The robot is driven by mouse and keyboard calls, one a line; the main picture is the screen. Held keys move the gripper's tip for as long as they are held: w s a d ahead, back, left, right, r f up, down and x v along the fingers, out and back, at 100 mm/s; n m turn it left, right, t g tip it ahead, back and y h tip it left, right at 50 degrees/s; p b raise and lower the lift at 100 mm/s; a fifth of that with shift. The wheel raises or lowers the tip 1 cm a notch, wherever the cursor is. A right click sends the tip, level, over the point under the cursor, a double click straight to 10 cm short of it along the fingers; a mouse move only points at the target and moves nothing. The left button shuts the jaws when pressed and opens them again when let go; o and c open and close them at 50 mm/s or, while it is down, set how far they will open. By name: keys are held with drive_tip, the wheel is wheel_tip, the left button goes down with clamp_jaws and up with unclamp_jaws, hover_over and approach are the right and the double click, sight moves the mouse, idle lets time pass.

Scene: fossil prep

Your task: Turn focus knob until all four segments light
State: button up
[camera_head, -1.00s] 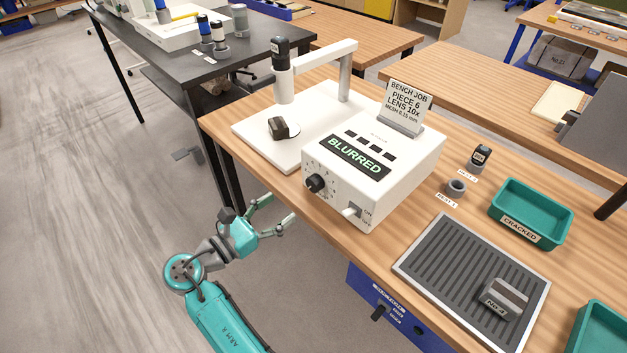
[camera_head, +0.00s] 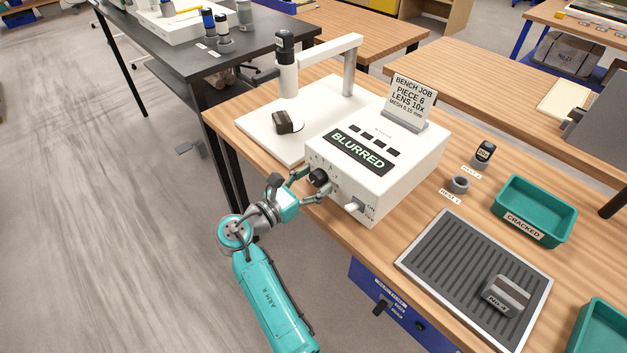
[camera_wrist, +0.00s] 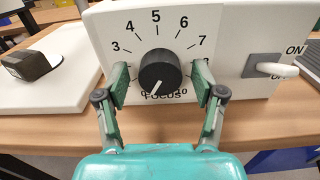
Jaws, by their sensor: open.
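The black focus knob (camera_head: 319,177) sits on the front of a white control box (camera_head: 398,166). In the wrist view the knob (camera_wrist: 158,72) has a white pointer line aimed down and left, near the low end of the dial. The box's display reads BLURRED (camera_head: 359,152), and the segments (camera_head: 374,145) above it look dark. My gripper (camera_head: 313,183) is at the box front with its fingers on either side of the knob. In the wrist view my gripper (camera_wrist: 160,87) is open, with small gaps beside the knob.
A white ON/OFF lever (camera_wrist: 285,69) sticks out right of the dial. A dark specimen (camera_head: 288,121) lies on the white scope base (camera_head: 262,137), under the lens column (camera_head: 288,75). A ribbed tray (camera_head: 425,257) and a green CRACKED bin (camera_head: 553,211) are to the right.

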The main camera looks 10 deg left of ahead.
drive_tip(key=c, duration=1.1)
drive_tip(key=shift+c, duration=0.2)
